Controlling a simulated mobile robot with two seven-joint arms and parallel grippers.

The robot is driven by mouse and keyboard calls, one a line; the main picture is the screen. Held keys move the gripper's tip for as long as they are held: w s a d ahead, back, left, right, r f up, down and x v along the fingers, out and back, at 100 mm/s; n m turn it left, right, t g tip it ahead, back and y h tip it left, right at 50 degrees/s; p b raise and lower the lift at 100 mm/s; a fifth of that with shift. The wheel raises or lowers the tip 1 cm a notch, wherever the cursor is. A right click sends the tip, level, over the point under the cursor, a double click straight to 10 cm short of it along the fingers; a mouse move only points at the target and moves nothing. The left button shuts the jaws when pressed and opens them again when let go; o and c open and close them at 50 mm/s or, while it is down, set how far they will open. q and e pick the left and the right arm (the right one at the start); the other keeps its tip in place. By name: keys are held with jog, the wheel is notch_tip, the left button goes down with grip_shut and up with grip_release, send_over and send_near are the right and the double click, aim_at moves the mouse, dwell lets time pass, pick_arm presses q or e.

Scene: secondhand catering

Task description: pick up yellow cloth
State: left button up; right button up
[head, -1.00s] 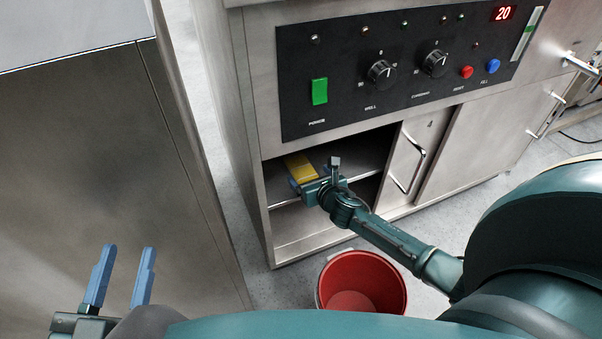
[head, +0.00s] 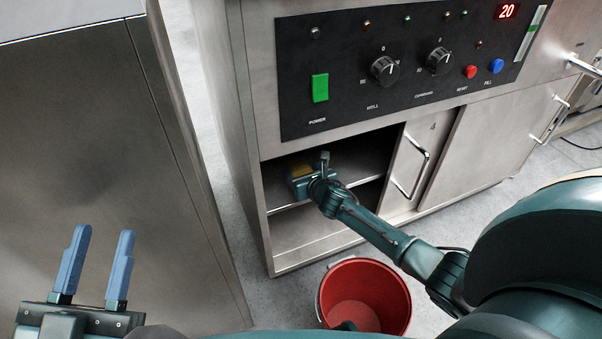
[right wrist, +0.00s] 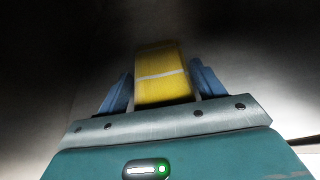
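The yellow cloth (head: 301,170) lies on the shelf inside the open cabinet, partly hidden behind my right gripper (head: 302,181). In the right wrist view the cloth (right wrist: 162,75) is a folded yellow strip with a pale line across it. It lies between the two blue fingers of my right gripper, which are spread with one on each side of it. I cannot tell whether either finger touches it. My left gripper (head: 96,262) is open and empty at the lower left, in front of the steel panel.
The cabinet's shelf (head: 285,203) and side walls close in around my right gripper. A sliding door with a handle (head: 411,176) stands to its right. A control panel (head: 400,75) is above. A red bucket (head: 365,290) stands on the floor below my right arm.

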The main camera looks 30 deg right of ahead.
jog(key=c, duration=0.6)
